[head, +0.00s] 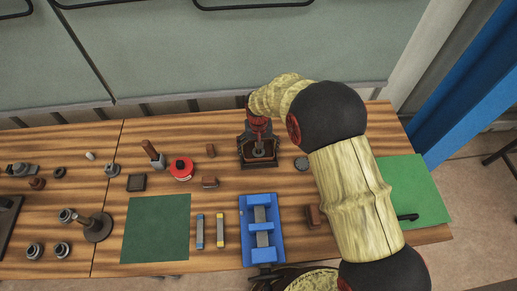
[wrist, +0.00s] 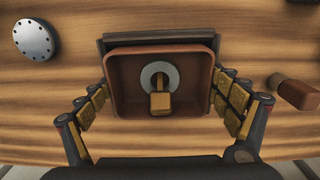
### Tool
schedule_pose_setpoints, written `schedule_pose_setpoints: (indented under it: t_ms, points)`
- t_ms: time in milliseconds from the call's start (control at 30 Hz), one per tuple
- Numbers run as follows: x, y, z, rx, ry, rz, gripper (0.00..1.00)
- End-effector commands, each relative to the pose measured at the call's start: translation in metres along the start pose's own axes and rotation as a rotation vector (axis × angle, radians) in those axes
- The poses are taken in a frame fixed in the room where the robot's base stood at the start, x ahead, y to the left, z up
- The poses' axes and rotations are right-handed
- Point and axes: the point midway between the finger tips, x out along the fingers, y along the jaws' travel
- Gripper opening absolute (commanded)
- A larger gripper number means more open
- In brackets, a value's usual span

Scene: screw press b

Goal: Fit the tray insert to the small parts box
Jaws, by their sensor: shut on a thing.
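The tray insert (wrist: 118,105) is a reddish-brown open tray, seen in the wrist view between my fingers. A grey ring (wrist: 146,78) and a brass-coloured block (wrist: 160,103) show inside it. My gripper (wrist: 160,84) is shut on the insert, with a fingertip against each side wall. The small parts box (wrist: 158,40) is dark, and its edge shows behind the insert at the top. In the head view, dark walls of the box (head: 243,152) show below my gripper. I cannot tell how deep the insert sits in the box.
A blue tray (head: 246,233) with grey blocks stands in front. A round grey disc (head: 301,164) lies right of the box. Brown blocks (head: 209,182), a red round container (head: 181,169) and a dark green mat (head: 155,229) lie to the left. A brighter green mat (head: 415,190) lies right.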

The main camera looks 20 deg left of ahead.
Motion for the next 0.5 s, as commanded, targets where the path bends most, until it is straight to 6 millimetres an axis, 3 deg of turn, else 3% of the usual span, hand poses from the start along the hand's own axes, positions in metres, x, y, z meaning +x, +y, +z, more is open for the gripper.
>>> schedule_pose_setpoints:
  t_ms: [500]
  points:
    - [-0.013,0.000,-0.001,0.000,0.002,0.000,0.64]
